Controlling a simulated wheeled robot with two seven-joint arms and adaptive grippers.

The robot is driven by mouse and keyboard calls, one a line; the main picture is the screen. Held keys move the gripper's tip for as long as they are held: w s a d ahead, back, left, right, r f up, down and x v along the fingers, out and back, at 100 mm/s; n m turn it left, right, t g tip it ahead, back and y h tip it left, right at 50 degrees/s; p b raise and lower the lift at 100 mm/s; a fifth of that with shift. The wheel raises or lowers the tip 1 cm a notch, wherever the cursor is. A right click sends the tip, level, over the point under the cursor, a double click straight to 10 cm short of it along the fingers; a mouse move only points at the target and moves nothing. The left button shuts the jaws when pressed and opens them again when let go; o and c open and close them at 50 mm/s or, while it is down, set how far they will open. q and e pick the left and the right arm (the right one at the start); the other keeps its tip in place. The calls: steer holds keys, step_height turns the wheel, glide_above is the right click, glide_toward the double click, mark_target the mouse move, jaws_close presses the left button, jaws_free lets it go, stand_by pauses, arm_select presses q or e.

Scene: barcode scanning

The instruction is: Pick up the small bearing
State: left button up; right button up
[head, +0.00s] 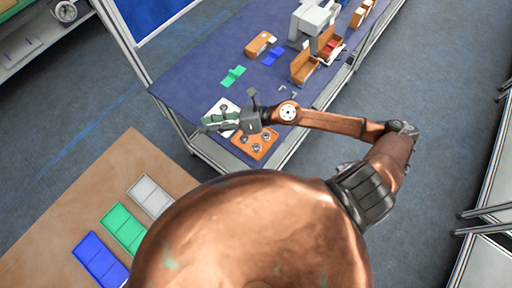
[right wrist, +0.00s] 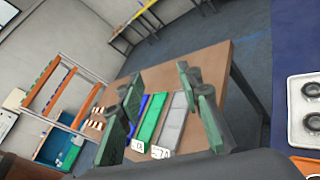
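My right gripper (head: 214,122) is over the front left of the blue table, above the white tray (head: 230,104), and hides part of it. In the right wrist view the green-padded fingers (right wrist: 158,92) stand wide apart with nothing between them. The white tray (right wrist: 295,130) shows at the right edge with dark ring-shaped bearings (right wrist: 310,88), outside the fingers. An orange tray (head: 240,137) beside it holds several grey bearings (head: 257,150). I cannot tell which bearing is the small one. My left gripper is not in view.
The blue table (head: 195,70) also carries green (head: 233,76) and blue (head: 273,57) parts, orange boxes (head: 303,68) and a grey machine (head: 312,20). A brown table (head: 85,190) at lower left holds grey, green and blue trays (head: 122,228). Floor separates the two tables.

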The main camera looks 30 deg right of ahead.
step_height(320, 180, down, 6)
steer(key=s+d+n+g+h, duration=0.2)
steer(key=s+d+n+g, duration=0.1)
steer(key=n, duration=0.1)
steer(key=n+g+h, duration=0.4)
steer(key=n+h, duration=0.1)
steer(key=h, duration=0.2)
glide_toward(257, 147)
steer(key=p+x, duration=0.1)
steer(key=x, duration=0.7)
steer(key=shift+p, duration=0.4)
steer(key=shift+c, duration=0.3)
steer(key=c, duration=0.8)
